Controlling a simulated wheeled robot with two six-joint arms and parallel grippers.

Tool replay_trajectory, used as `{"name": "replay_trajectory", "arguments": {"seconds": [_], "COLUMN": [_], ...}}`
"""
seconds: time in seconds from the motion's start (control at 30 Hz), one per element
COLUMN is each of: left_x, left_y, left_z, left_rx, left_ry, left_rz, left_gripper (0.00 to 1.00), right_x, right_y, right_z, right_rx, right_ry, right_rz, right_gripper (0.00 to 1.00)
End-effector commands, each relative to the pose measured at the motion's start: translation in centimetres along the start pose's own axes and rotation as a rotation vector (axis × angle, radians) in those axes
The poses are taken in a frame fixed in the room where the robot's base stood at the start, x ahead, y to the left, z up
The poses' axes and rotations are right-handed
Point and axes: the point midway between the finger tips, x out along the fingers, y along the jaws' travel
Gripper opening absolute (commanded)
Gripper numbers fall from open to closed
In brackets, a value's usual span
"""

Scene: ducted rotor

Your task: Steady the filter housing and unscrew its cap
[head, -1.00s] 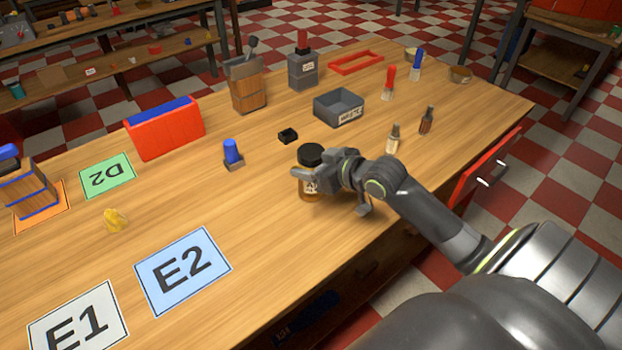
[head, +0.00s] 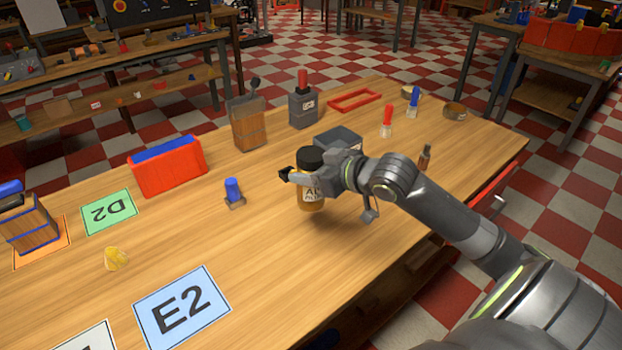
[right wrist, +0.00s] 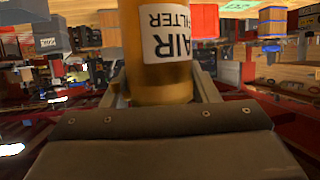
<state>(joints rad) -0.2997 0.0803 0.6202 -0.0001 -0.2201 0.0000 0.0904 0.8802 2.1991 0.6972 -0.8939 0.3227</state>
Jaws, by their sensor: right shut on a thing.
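The filter housing is an amber jar (head: 311,203) with a white label reading AIR FILTER in the right wrist view (right wrist: 170,33). Its black cap (head: 310,159) sits on top. My right gripper (head: 313,180) is shut around the housing's upper part, just below the cap. The housing is upright and appears held above the wooden table. In the right wrist view the amber body stands between the two fingers, with the label upside down; the cap is out of that view. My left gripper is not in view.
A grey bin (head: 338,138) is behind my right gripper. A red holder (head: 168,172) stands farther left. The table (head: 260,270) in front is clear, beside the E2 card (head: 182,306).

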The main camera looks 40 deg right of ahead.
Motion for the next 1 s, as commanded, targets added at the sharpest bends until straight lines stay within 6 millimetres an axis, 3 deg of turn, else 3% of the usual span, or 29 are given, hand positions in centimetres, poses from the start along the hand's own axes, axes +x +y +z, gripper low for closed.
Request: {"name": "replay_trajectory", "arguments": {"seconds": [0.2, 0.23, 0.57, 0.87, 1.0], "left_x": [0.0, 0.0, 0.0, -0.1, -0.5], "left_y": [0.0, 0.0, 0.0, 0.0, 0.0], "left_z": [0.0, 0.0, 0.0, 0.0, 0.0], "left_rx": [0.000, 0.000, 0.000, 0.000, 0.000], "left_ry": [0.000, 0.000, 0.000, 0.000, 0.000], "left_rz": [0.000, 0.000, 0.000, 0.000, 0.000], "left_gripper": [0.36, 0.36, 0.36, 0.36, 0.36], "right_x": [0.0, 0.0, 0.0, 0.0, -0.3], "right_y": [-0.1, -0.1, -0.1, -0.3, -1.9], "right_z": [-0.1, -0.1, -0.1, 0.0, 0.9], "right_rx": [-0.001, -0.001, -0.001, -0.003, -0.023], "right_ry": [0.002, 0.003, 0.002, 0.001, 0.002], "right_rz": [-0.001, -0.001, -0.001, -0.009, -0.069], "right_gripper": [0.16, 0.50, 0.07, 0.07, 0.07]}}
